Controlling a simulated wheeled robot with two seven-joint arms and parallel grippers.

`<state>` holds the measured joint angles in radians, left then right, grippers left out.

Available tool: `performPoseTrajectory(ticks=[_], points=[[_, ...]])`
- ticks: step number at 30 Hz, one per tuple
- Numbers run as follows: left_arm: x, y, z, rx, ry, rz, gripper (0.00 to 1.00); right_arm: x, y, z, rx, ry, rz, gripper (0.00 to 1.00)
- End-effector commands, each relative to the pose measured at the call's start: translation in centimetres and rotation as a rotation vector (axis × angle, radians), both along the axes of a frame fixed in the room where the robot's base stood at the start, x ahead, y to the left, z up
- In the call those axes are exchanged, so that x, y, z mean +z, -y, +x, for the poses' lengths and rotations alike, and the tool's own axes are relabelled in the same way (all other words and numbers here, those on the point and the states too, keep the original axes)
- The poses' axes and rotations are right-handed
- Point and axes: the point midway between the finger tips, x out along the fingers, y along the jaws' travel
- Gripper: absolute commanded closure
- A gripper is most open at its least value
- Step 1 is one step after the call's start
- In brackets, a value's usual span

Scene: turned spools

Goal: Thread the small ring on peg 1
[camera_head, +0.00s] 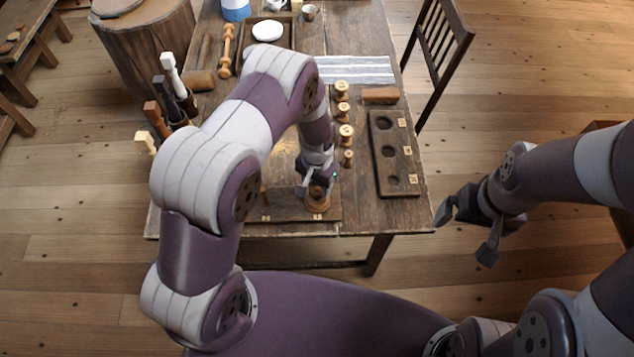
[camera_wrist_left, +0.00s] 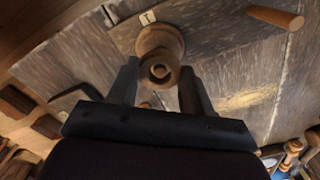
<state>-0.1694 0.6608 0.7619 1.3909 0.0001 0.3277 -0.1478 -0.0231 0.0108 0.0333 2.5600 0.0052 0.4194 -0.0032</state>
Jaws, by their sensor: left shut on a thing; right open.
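My left gripper (camera_head: 318,186) is low over the right part of the peg board (camera_head: 290,211) at the table's front edge. I cannot tell how far the ring sits down around a peg. A bare peg (camera_wrist_left: 276,18) stands to the side. My right gripper (camera_head: 466,234) is open and empty, off the table's right side.
Several light wooden spools (camera_head: 346,131) stand in a column right of my left arm. A dark tray with round recesses (camera_head: 388,165) lies at the right. A striped cloth (camera_head: 355,70), a brown block (camera_head: 380,95) and a white dish (camera_head: 267,31) lie farther back. A chair (camera_head: 440,45) stands beyond.

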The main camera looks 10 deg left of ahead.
Motion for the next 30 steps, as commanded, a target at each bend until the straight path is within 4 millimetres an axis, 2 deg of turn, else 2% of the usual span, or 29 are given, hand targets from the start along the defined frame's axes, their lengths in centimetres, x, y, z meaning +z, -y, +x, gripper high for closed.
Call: performPoseTrajectory(ticks=[15, 25, 26, 27, 28, 30], points=[[-1.3, 0.0, 0.0, 0.0, 0.0, 0.0, 0.79, -1.1, 0.0, 0.0, 0.0, 0.0, 0.0, 0.0], [-1.3, 0.0, 0.0, 0.0, 0.0, 0.0, 0.79, -1.0, 0.0, 0.0, 0.0, 0.0, 0.0, 0.0], [-1.3, 0.0, 0.0, 0.0, 0.0, 0.0, 0.44, -1.0, 0.0, 0.0, 0.0, 0.0, 0.0, 0.0], [-1.3, 0.0, 0.0, 0.0, 0.0, 0.0, 0.31, -1.0, 0.0, 0.0, 0.0, 0.0, 0.0, 0.0], [-1.3, 0.0, 0.0, 0.0, 0.0, 0.0, 0.21, -1.0, 0.0, 0.0, 0.0, 0.0, 0.0, 0.0], [-1.3, 0.0, 0.0, 0.0, 0.0, 0.0, 0.21, -1.0, 0.0, 0.0, 0.0, 0.0, 0.0, 0.0]])
